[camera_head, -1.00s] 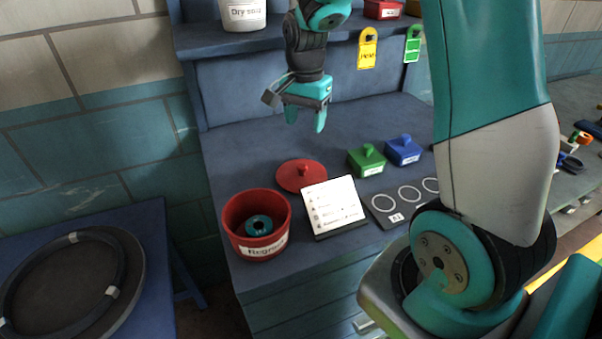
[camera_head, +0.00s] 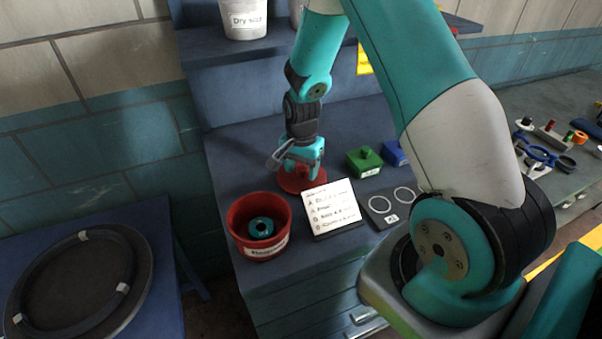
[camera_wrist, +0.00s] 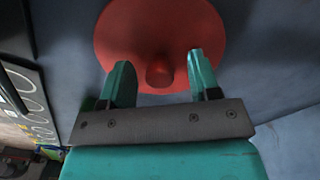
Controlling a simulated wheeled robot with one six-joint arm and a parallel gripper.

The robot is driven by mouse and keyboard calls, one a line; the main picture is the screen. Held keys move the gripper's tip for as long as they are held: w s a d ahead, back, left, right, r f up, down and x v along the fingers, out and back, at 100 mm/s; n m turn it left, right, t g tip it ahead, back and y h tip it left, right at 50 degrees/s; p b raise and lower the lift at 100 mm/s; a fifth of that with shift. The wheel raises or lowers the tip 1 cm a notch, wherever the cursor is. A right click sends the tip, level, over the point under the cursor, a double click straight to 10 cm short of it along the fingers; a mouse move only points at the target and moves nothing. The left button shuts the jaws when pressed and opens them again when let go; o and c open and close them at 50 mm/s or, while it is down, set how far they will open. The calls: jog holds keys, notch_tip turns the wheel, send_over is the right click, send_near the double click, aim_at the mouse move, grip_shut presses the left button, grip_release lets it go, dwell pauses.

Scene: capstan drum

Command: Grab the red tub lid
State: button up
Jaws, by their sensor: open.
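The red tub lid (camera_head: 290,184) lies flat on the blue workbench, behind the red tub, with its knob upward. In the wrist view the round lid (camera_wrist: 160,35) fills the upper middle, and its knob (camera_wrist: 159,74) shows between the two teal fingers. My gripper (camera_head: 301,172) is low over the lid. In the wrist view my gripper (camera_wrist: 158,75) is open, with one finger on each side of the knob and a gap to each. I cannot tell how far the fingertips are above the lid.
The red tub (camera_head: 235,228) with a teal ring inside stands in front of the lid. A white card (camera_head: 332,208) stands right of it. A green lidded box (camera_head: 364,161) and a blue one (camera_head: 394,153) sit to the right. A shelf (camera_head: 215,41) is behind.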

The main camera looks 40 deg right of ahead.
jog(key=shift+f, duration=0.1)
jog(key=shift+c, duration=0.5)
jog(key=c, duration=0.9)
